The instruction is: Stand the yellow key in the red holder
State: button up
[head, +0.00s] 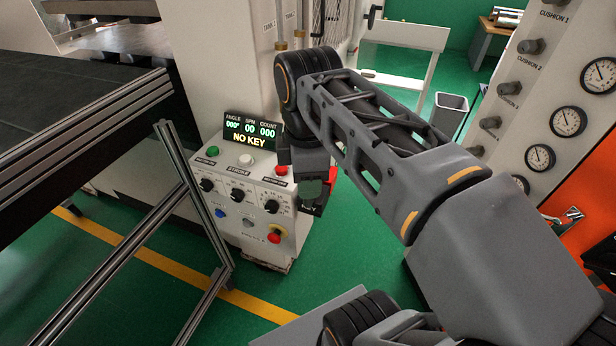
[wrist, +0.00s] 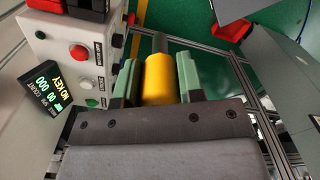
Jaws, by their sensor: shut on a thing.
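The yellow key (wrist: 158,82) has a thick yellow round grip and a grey shaft, which points away from the wrist. My gripper (wrist: 157,76) is shut on the yellow grip, with one green finger on each side. In the head view my gripper (head: 316,180) hangs in front of the right end of the control box; the key cannot be made out there. The red holder (head: 328,192) is partly hidden behind my gripper in the head view. A red and black part at the top left of the wrist view (wrist: 94,5) appears to be this holder, apart from the key.
The control box (head: 240,190) carries knobs, buttons and a display (head: 252,131) reading NO KEY. A metal frame (head: 185,180) stands to its left. A gauge panel (head: 545,110) is at the right. Green floor (head: 345,245) is open right of the box.

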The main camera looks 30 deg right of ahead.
jog(key=shift+r+p, duration=1.1)
jog(key=shift+r, duration=0.45)
jog(key=shift+w+d+p, duration=0.15)
jog(key=shift+d+p, duration=0.15)
jog(key=shift+p, duration=0.05)
jog(key=w+d+f+m+p, duration=0.2)
jog(key=w+d+f+p, duration=0.1)
jog(key=w+d, duration=0.25)
jog(key=n+p, duration=0.2)
send_near(333, 173)
jog(key=w+a, duration=0.2)
jog(key=shift+s+a+f+b, duration=0.1)
jog(key=shift+f+b, duration=1.25)
jog(key=shift+f, duration=0.2)
jog(key=shift+s+f+b, duration=0.1)
jog(key=shift+f+b, duration=1.2)
jog(key=shift+f, duration=0.2)
